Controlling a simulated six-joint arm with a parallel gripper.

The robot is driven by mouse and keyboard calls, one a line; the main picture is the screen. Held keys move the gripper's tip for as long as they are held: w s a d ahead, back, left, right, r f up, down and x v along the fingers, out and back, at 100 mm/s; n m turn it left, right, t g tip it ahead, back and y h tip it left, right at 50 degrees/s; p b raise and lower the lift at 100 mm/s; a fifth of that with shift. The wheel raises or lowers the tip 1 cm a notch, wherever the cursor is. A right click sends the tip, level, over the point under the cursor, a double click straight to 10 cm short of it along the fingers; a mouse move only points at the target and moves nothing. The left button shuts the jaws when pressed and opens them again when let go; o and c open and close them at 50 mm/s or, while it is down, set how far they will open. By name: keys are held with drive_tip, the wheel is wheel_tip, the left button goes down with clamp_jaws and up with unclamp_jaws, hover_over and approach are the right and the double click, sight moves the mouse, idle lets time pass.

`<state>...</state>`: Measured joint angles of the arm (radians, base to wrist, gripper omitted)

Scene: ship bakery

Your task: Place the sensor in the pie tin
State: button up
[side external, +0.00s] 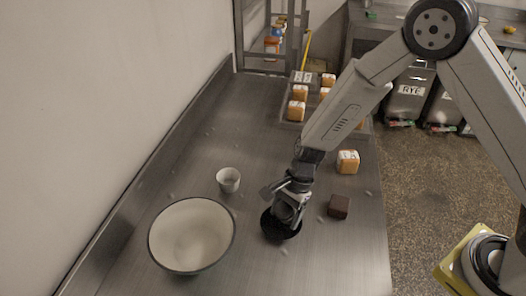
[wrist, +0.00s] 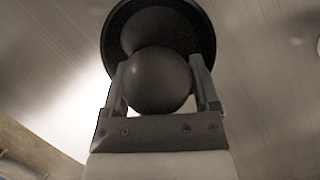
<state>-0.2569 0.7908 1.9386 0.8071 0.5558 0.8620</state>
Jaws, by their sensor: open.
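A dark round pie tin (side external: 270,235) sits on the steel counter, with my gripper (side external: 286,216) low over it. In the wrist view, the black tin (wrist: 207,40) fills the top middle. A smooth dark grey ball, which looks like the sensor (wrist: 158,82), is between the two fingers of my gripper, in front of the tin. The fingers are open on either side of the ball. I cannot tell whether the ball touches the tin's floor. In the side view the ball is hidden by my gripper.
A large cream bowl (side external: 192,238) stands left of the tin, with a small white cup (side external: 228,180) behind it. A dark brown block (side external: 339,207) lies close on the right. An orange-and-white package (side external: 347,162) and several more stand farther back. The counter's front is clear.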

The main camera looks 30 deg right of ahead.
clamp_jaws()
idle(0.3)
drive_tip(key=shift+r, duration=0.1)
drive_tip(key=shift+r, duration=0.7)
drive_tip(key=s+d+r, duration=0.2)
drive_tip(key=s+r, duration=0.3)
drive_tip(key=s, duration=0.1)
drive_tip(key=s+d+r, duration=0.2)
drive_tip(key=s+r, duration=0.4)
drive_tip(key=s, duration=0.1)
drive_tip(key=shift+s+d+r, duration=0.15)
drive_tip(key=shift+d+r, duration=0.05)
drive_tip(key=shift+d, duration=0.05)
